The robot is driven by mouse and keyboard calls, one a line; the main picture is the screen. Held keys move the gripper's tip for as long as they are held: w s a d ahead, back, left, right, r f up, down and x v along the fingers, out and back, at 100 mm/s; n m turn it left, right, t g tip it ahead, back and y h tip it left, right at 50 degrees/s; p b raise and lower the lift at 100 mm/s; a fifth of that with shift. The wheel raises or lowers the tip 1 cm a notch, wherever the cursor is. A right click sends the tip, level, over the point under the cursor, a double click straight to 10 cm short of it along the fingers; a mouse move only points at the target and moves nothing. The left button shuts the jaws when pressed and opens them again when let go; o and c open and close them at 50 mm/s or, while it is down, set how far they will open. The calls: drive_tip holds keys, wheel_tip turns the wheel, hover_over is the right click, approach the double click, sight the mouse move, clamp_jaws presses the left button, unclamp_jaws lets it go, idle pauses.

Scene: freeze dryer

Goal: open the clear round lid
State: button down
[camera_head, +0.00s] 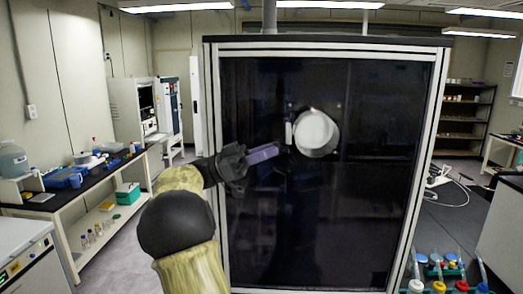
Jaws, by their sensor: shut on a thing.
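The clear round lid (316,133) shows as a pale, whitish disc on the dark front panel of the tall cabinet. A small white upright handle (289,133) stands at its left side. My gripper (281,149) reaches in from the lower left, with its purple-grey fingers at the lower end of this handle. The fingers are shut on the handle, though the contact itself is small and hard to make out. The lid looks close to the panel; I cannot tell whether there is a gap behind it.
The dark cabinet (330,220) with its pale metal frame fills the middle. A bench (75,190) with bottles and boxes stands on the left. Several coloured-cap vials (440,287) are at the lower right. Shelves (462,115) stand at the back right. Floor shows on both sides.

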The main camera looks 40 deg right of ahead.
drive_tip(key=shift+r, duration=0.1)
drive_tip(key=c, duration=1.1)
unclamp_jaws()
drive_tip(key=shift+c, duration=0.2)
drive_tip(key=b+v, duration=0.6)
drive_tip(key=v, duration=1.1)
drive_tip(key=shift+w, duration=0.3)
